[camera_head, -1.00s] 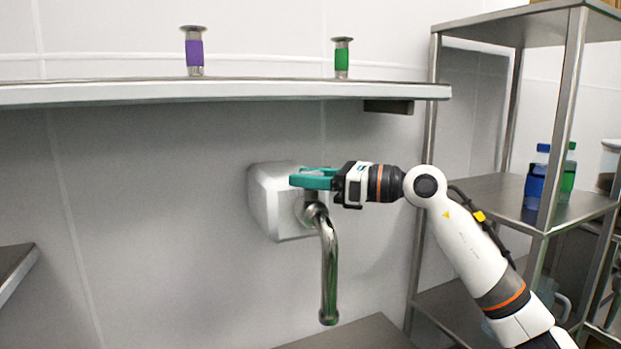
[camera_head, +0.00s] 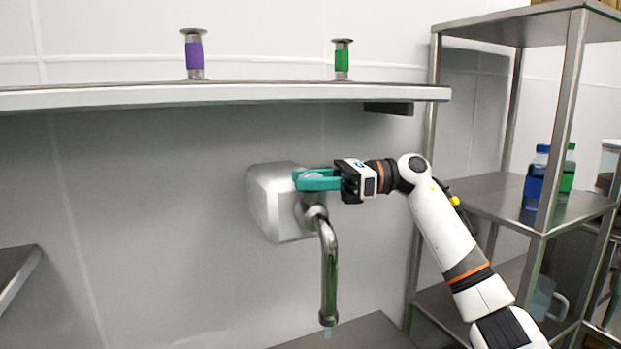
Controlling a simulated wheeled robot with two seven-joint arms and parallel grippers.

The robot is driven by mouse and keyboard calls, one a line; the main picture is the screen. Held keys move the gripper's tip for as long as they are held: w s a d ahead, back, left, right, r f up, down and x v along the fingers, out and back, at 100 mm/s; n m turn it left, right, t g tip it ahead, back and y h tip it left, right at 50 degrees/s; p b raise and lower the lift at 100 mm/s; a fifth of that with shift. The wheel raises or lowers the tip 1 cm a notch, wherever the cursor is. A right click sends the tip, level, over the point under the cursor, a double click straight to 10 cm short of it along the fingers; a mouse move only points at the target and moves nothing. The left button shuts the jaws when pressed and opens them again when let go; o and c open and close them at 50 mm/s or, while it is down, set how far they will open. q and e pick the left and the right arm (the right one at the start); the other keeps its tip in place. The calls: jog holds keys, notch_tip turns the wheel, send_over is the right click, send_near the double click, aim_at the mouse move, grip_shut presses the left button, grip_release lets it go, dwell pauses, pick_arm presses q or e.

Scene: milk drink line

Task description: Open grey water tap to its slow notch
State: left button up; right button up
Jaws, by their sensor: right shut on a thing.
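The water tap has a grey wall box (camera_head: 272,203) and a curved metal spout (camera_head: 329,265) pointing down. My right gripper (camera_head: 305,181), with teal fingers, is shut on the tap's handle at the top front of the box. The fingers hide most of the handle. My left gripper is not in view.
A metal shelf (camera_head: 230,93) above carries a purple-banded piece (camera_head: 195,55) and a green-banded piece (camera_head: 342,60). A rack at the right holds a blue bottle (camera_head: 535,180) and a green bottle (camera_head: 567,172). A metal surface (camera_head: 350,335) lies below the spout.

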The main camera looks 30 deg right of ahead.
jog(key=shift+r, duration=0.1)
jog(key=o, duration=1)
jog(key=shift+c, duration=0.2)
jog(key=shift+d, duration=0.1)
jog(key=shift+s+d+f+b, duration=0.15)
jog(key=shift+d+f+b, duration=0.05)
jog(key=shift+d+b, duration=0.25)
jog(key=b+v, duration=0.3)
jog(key=v, duration=0.8)
jog(key=shift+r, duration=0.2)
